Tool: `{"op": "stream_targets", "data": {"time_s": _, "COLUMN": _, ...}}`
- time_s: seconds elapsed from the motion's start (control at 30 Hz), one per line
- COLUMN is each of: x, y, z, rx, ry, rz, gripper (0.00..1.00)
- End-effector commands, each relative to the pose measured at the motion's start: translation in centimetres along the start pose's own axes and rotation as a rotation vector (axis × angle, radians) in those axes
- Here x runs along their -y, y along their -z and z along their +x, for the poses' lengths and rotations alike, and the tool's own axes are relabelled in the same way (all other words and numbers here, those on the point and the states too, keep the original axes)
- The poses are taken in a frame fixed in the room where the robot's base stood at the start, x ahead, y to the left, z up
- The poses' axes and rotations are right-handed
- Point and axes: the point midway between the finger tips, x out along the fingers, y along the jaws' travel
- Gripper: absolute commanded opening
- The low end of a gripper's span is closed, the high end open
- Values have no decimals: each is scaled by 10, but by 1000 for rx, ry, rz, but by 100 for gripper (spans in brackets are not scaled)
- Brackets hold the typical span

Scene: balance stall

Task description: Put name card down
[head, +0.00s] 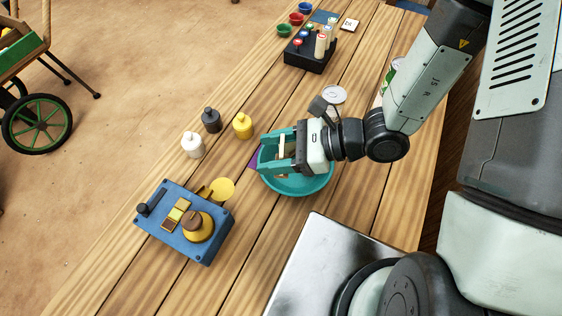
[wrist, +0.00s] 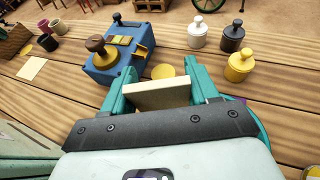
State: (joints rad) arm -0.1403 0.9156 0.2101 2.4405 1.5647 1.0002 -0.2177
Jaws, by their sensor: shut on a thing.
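My gripper (head: 264,151) is over the teal bowl (head: 303,188), its teal fingers pointing left. It is shut on a flat cream card (head: 282,147), which I take to be the name card. In the wrist view the card (wrist: 158,96) spans the gap between the two fingers of my gripper (wrist: 162,75), its broad pale face showing. No writing can be made out on it. It looks held above the table; how far above I cannot tell.
White (head: 193,145), dark (head: 211,120) and yellow (head: 243,125) bottles stand behind. A black rack (head: 308,58) is farther back. A purple piece (head: 254,158) touches the bowl's left side.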

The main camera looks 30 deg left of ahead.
Motion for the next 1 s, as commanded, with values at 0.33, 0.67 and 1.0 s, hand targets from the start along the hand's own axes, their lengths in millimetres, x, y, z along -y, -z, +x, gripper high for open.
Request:
{"op": "stream_targets", "data": {"time_s": 0.33, "x": 0, "y": 39, "z": 16, "rx": 0, "ry": -1, "rz": 4, "gripper": 29}}
{"op": "stream_targets", "data": {"time_s": 0.67, "x": 0, "y": 60, "z": 25, "rx": 0, "ry": 1, "rz": -1, "gripper": 29}}
{"op": "stream_targets", "data": {"time_s": 1.0, "x": 0, "y": 66, "z": 27, "rx": -1, "ry": 1, "rz": 0, "gripper": 29}}
